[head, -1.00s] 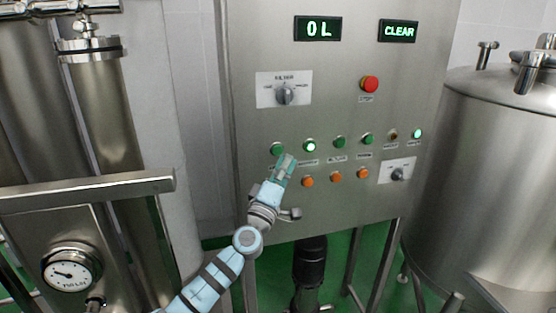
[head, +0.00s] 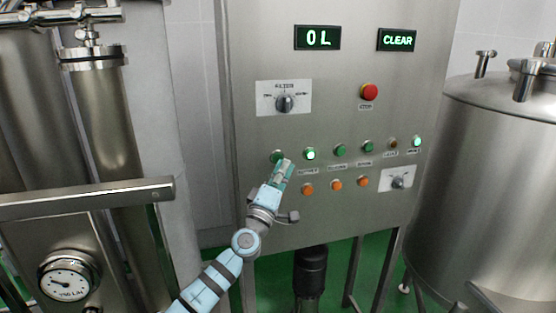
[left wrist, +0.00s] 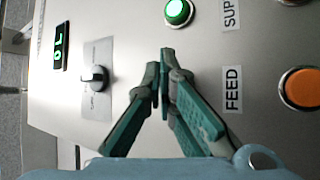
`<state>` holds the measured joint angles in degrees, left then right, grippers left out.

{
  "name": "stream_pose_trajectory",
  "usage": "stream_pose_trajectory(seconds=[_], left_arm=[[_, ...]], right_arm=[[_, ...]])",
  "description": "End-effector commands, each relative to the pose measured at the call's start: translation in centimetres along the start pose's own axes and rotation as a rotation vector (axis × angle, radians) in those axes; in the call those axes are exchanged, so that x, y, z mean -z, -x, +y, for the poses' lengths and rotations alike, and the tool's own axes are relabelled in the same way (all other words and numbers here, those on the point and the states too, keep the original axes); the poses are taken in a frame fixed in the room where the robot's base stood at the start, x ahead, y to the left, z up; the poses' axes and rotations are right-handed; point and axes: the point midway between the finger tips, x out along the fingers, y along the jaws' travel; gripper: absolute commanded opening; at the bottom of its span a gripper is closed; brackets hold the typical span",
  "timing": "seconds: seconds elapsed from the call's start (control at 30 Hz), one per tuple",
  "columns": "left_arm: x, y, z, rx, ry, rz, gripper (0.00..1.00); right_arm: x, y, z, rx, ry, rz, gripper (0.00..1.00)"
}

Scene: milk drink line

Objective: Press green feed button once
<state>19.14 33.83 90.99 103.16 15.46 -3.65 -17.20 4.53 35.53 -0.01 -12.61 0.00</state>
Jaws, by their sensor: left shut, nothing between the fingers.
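The green feed button (head: 277,156) is the leftmost of the upper button row on the steel panel in the head view. It looks unlit. My left gripper (head: 286,163) is shut and empty, its fingertips just in front of the panel, overlapping the button's lower right. I cannot tell whether they touch it. In the left wrist view the shut gripper (left wrist: 163,52) points at the panel beside the FEED label (left wrist: 232,90), and the feed button is hidden behind the fingers. My right gripper is not in view.
A lit green button (head: 310,154) is just right of the feed button. Orange buttons (head: 307,189) sit below, and a red stop button (head: 369,92) above. Displays read "0 L" (head: 318,37) and "CLEAR" (head: 397,40). A tank (head: 480,190) stands right.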

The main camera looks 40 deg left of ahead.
Motion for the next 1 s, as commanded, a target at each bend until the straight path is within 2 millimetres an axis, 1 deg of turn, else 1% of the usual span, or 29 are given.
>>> stream_pose_trajectory(seconds=[0.57, 1.0], left_arm=[[0.0, -0.01, -0.01, 0.0, 0.0, 0.0, 0.0], [0.47, -0.6, -0.42, 0.0, 0.0, 0.0, 0.0]], right_arm=[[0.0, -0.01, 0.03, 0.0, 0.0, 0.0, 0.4], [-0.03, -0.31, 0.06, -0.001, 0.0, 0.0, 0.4]])
